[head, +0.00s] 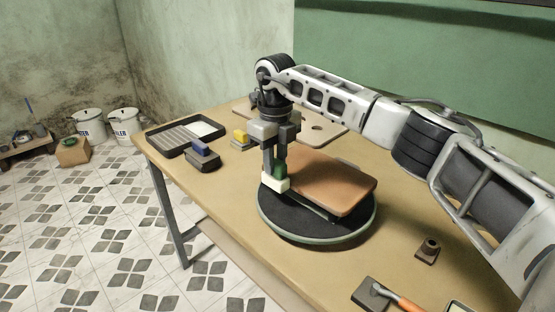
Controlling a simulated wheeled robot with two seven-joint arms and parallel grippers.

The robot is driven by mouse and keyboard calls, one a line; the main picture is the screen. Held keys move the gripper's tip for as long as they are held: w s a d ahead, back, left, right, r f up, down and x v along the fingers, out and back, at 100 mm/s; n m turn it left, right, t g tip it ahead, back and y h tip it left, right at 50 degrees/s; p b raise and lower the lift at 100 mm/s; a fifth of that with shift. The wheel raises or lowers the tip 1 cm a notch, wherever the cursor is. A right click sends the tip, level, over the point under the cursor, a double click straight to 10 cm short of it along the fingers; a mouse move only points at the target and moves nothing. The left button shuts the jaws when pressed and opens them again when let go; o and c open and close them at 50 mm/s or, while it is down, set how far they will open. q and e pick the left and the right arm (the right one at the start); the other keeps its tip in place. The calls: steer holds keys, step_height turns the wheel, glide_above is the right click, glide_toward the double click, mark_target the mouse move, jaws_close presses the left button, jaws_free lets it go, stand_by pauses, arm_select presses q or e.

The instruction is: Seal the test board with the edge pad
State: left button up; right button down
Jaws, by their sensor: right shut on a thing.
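The test board (330,181), a brown curved board, lies on a round black turntable (300,222). My right gripper (275,172) points down at the board's left end. It is shut on the edge pad (274,184), a cream block with a green part above it. The pad is at or very near the board's left edge; I cannot tell whether it touches. The fingers partly hide the green part. My left gripper is not in view.
A dark tray (186,137) lies at the table's far left, with a blue-topped block (202,155) and a yellow block (240,138) nearby. An orange-handled tool (398,298) and a small brown fitting (428,250) lie at front right. Bare table (225,190) shows left of the turntable.

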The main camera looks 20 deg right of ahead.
steer(key=shift+w, duration=0.1)
steer(key=shift+w+a, duration=0.35)
steer(key=shift+w, duration=0.5)
steer(key=shift+p, duration=0.3)
steer(key=shift+w+a+r+m+p, duration=0.1)
steer(key=shift+w+a+m+p, duration=0.15)
steer(key=shift+w+m, duration=0.2)
steer(key=shift+w+a+m, duration=0.1)
steer(key=shift+w+m, duration=0.35)
steer(key=shift+w, duration=0.15)
steer(key=shift+w, duration=0.1)
